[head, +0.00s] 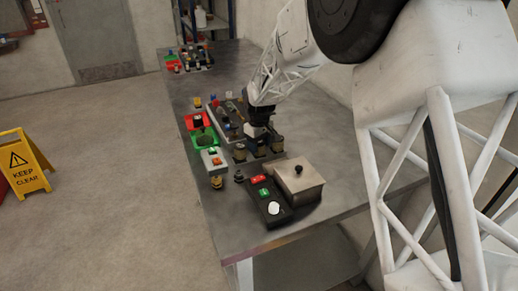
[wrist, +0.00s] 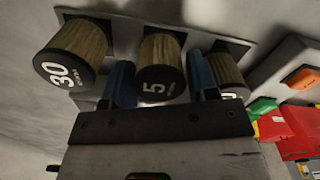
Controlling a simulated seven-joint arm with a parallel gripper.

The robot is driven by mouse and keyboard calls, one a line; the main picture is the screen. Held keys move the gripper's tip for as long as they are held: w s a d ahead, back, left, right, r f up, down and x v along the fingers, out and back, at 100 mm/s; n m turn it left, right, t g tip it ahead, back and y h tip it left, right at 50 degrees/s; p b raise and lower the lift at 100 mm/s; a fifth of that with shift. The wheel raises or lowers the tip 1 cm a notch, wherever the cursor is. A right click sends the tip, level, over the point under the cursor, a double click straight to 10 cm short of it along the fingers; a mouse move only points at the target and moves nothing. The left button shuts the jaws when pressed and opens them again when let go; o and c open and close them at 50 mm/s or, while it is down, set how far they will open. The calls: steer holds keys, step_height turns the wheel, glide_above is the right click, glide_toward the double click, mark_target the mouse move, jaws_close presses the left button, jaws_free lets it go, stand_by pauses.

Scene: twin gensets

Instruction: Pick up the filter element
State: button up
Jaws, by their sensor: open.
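Three filter elements with brown pleated sides and black, numbered end caps stand in a row in a rack (wrist: 125,45). In the wrist view, the left one (wrist: 72,52) reads 30 and the middle one (wrist: 161,68) reads 5. The right one (wrist: 228,72) has its label mostly hidden by my gripper. My gripper (wrist: 162,82) is open, with one blue finger on each side of the middle element. Whether the fingers touch it I cannot tell. In the head view, my gripper (head: 258,132) is down at the row, partly hiding it; the left element (head: 240,152) shows.
A lidded metal box (head: 300,182) and a black button panel (head: 270,208) stand at the near end of the table (head: 222,230). Red (head: 198,121) and green (head: 205,138) trays and a grey switch box (head: 213,160) line the left edge.

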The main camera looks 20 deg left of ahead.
steer(key=shift+f, duration=0.75)
steer(key=c, duration=0.6)
steer(key=shift+o, duration=0.2)
steer(key=shift+r, duration=5)
steer(key=shift+d, duration=0.1)
